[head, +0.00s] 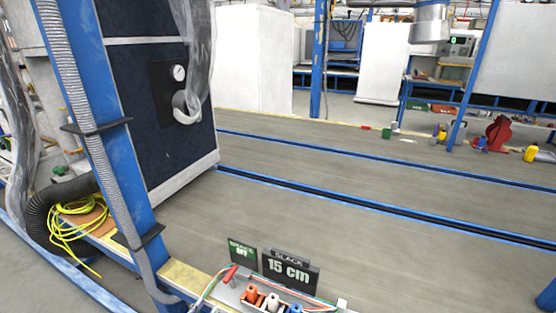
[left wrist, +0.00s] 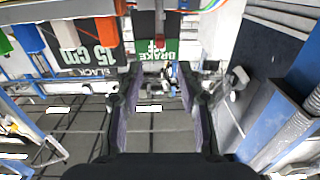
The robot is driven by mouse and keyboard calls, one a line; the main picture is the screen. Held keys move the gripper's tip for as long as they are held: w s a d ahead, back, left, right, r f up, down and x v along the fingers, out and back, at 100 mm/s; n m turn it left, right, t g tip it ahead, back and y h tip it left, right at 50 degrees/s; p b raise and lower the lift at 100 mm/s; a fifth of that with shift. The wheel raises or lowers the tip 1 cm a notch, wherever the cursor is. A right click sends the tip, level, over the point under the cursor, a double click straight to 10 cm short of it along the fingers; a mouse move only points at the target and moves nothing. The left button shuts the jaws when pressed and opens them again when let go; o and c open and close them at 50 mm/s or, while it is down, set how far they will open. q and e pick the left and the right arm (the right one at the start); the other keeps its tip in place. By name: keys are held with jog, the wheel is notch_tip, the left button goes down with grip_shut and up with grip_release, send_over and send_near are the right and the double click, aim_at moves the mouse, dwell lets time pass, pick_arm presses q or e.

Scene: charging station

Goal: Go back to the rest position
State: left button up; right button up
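My left gripper (left wrist: 160,72) shows in the left wrist view, its two dark fingers apart with nothing between them. Beyond the fingers, the charging station's panel appears upside down. In the head view, this station has a dark sign reading SLACK 15 cm (head: 288,269) and a smaller green-lettered brake sign (head: 242,253). A red lever (head: 230,273) is beside them. Orange, white and blue connectors (head: 271,301) stand in a row in front of the signs. Neither gripper can be made out in the head view, and my right gripper is not seen.
A blue post (head: 112,180) with a grey hose rises at the left, before a dark cabinet (head: 135,105). A yellow cable coil (head: 78,225) lies near its foot. The grey floor (head: 330,215) with blue-edged rails is open. Shelves (head: 440,100) stand at the back right.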

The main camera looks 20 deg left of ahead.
pick_arm(q)
jog(key=s+f+g+y, duration=0.15)
jog(key=f+g, duration=0.25)
jog(key=f, duration=0.7)
jog(key=s+f+g, duration=0.3)
jog(key=f+g, duration=0.1)
jog(key=f, duration=0.6)
jog(key=s+d+f+g, duration=0.3)
jog(key=s+f+g, duration=0.1)
jog(key=s+f, duration=0.25)
jog(key=s+d+f+g, duration=0.3)
jog(key=s+f+g, duration=0.15)
jog(key=f, duration=0.25)
jog(key=s+r+p, duration=1.2)
jog(key=p, duration=0.7)
jog(key=shift+s+a+r+n, duration=0.2)
jog(key=shift+a+r+n, duration=0.1)
jog(key=shift+r, duration=0.1)
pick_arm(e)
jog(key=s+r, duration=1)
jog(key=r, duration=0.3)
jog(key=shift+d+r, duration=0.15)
